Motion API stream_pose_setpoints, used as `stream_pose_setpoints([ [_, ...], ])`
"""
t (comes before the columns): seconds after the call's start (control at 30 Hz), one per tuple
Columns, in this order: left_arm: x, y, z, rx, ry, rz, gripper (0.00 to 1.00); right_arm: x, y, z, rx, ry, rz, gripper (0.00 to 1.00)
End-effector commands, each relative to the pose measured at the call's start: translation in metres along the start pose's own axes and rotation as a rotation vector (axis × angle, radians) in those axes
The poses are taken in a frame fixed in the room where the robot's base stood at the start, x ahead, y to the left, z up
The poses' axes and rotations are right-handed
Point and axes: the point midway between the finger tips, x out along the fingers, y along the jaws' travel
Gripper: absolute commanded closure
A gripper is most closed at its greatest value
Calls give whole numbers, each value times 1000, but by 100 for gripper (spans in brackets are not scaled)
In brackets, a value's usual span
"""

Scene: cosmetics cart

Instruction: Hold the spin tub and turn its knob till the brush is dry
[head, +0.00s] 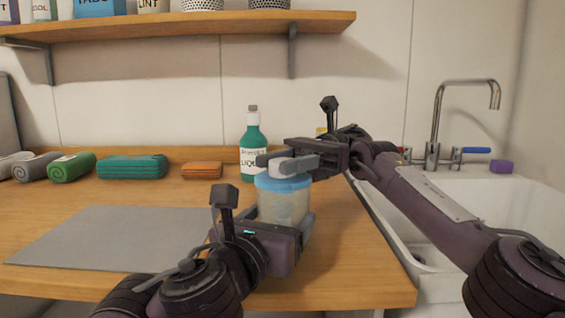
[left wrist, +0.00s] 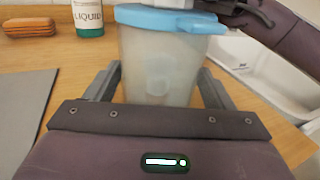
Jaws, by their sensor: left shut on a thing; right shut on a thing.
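The spin tub (head: 283,207) stands upright on the wooden counter near its right end, with a cloudy see-through body and a blue lid (head: 284,183). My left gripper (head: 290,228) is shut around the tub's body; in the left wrist view its fingers (left wrist: 158,90) press on both sides of the tub (left wrist: 150,65). The pale knob (head: 283,163) sits on top of the lid. My right gripper (head: 287,160) is shut on the knob from the right. The brush cannot be made out through the cloudy wall.
A green liquid bottle (head: 253,150) stands behind the tub. A grey mat (head: 110,238) lies left. The sink (head: 440,200) with its tap (head: 433,152) is right.

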Motion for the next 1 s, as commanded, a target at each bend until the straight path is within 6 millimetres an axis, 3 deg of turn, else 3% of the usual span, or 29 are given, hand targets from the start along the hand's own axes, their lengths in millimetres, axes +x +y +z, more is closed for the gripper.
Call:
stream_pose_setpoints([
  [0.57,0,-1,-2,6,3,-3,56,0,0,-2,4,5,23,84],
  [0.6,0,-1,-2,6,3,-3,56,0,0,-2,4,5,23,56],
  [0.73,0,-1,-2,5,3,-2,56,0,0,-2,4,5,23,39],
  [1.0,0,0,-2,3,3,-1,56,0,0,-2,3,4,23,39],
])
